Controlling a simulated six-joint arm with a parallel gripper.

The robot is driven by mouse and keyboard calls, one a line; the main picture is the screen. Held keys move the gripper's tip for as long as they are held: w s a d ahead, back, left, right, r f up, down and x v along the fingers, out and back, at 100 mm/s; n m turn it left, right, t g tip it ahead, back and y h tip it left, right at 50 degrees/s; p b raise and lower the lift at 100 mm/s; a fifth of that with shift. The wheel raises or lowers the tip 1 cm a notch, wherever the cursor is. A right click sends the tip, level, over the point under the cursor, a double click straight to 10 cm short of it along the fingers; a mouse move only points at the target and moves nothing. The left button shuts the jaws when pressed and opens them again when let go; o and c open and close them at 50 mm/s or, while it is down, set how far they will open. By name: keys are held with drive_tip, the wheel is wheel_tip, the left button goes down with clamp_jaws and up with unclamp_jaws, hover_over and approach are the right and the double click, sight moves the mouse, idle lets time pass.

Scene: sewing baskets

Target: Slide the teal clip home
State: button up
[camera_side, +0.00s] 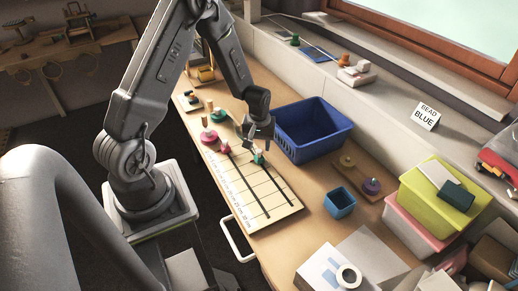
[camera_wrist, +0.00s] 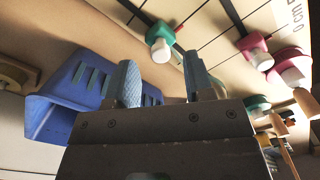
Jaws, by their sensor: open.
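The teal clip (camera_side: 258,158) with a white knob sits on the right-hand dark rail of a pale ruled board (camera_side: 272,208), near the board's far end. In the wrist view the teal clip (camera_wrist: 158,38) lies ahead of my gripper (camera_wrist: 162,75), roughly in line with the gap between the fingers. My gripper (camera_side: 257,140) is open and empty, low over the clip in the side view. I cannot tell whether the fingers reach around it. A pink clip (camera_side: 225,149) sits on the left-hand rail and also shows in the wrist view (camera_wrist: 254,47).
A blue basket (camera_side: 314,130) stands right of the board, close to my gripper. A small blue box (camera_side: 339,202) and a wooden stand with spools (camera_side: 361,180) are further right. Pink and green spools (camera_side: 209,137) stand left of the far end.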

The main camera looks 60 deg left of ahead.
sight(259, 156)
drive_tip(key=shift+f, duration=1.2)
drive_tip(key=shift+c, duration=0.4)
clamp_jaws()
drive_tip(key=shift+a, duration=0.1)
